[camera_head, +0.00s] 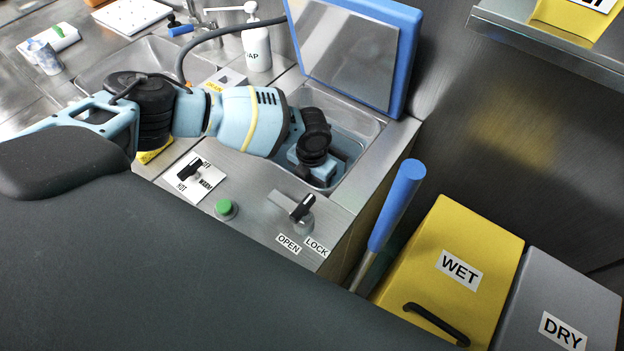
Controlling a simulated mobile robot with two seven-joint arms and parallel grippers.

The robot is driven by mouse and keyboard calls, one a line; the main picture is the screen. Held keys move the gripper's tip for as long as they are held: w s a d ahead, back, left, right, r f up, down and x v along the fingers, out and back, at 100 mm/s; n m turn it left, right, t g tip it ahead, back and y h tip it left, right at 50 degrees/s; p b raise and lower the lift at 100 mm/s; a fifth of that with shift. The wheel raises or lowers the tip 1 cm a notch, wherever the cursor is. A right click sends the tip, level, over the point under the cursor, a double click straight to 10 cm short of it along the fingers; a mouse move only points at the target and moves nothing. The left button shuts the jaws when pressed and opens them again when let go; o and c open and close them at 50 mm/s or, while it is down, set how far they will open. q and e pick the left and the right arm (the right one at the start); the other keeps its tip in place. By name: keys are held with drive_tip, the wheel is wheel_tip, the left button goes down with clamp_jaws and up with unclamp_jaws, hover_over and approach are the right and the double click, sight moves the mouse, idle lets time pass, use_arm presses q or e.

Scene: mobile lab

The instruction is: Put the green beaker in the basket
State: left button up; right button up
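No green beaker can be made out, and I see no clear basket. My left arm comes in from the left, and its gripper end (316,174) is down in a metal-rimmed recess (372,130) under a raised blue lid (405,50). The fingers are hidden, so I cannot tell whether they are open, shut or holding something. Part of the recess's bluish inside shows beside the wrist. My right gripper is not in view.
A soap bottle (257,48) stands behind my arm, by a sink (150,62). The counter front has a green button (225,209) and an OPEN/LOCK knob (301,208). A blue-handled lever (397,205), yellow WET bin (470,235) and grey DRY bin (575,290) stand right.

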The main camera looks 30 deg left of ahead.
use_arm(q)
drive_tip(key=shift+o, duration=0.6)
drive_tip(key=shift+r, duration=0.3)
wheel_tip(320, 180, up, 12)
drive_tip(key=p, duration=0.1)
drive_tip(key=shift+f, duration=0.1)
